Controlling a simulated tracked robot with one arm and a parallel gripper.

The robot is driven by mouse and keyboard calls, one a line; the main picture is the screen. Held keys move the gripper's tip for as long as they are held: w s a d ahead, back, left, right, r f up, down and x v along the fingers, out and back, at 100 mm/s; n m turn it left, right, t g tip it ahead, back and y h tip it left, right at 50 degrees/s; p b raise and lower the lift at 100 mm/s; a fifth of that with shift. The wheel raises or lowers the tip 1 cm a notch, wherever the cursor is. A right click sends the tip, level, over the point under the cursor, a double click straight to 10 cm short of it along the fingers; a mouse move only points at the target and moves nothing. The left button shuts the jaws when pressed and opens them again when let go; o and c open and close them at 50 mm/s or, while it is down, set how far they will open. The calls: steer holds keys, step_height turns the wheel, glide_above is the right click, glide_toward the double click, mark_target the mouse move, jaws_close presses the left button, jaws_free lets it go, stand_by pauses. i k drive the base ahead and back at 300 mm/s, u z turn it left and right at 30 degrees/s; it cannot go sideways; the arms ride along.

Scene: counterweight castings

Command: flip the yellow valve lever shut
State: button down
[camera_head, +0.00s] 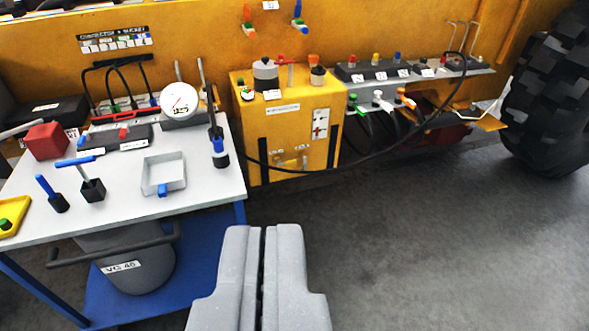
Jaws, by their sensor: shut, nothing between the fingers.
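My gripper (263,229) is shut and empty, low in the middle of the view, with its two grey fingers side by side pointing forward over the dark floor. I cannot clearly make out a yellow valve lever. Small pale fittings (291,160), perhaps taps, sit low on the front of the yellow tank (280,135), beyond the fingertips. They are too small to tell their state. On the wall above are an orange-handled fitting (248,20) and a blue-handled fitting (299,16). My gripper is apart from all of these.
A table (130,215) at left holds a gauge (179,101), a red block (46,141), a blue-topped tool (92,188) and a square tray (163,187). A grey bucket (125,265) is under it. A black hose (330,169) crosses the tank. A big tyre (550,95) stands right. Floor (430,250) at right is clear.

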mark_target(292, 162)
steer(key=z, duration=0.65)
steer(key=i, duration=2.7)
steer(key=u, duration=0.6)
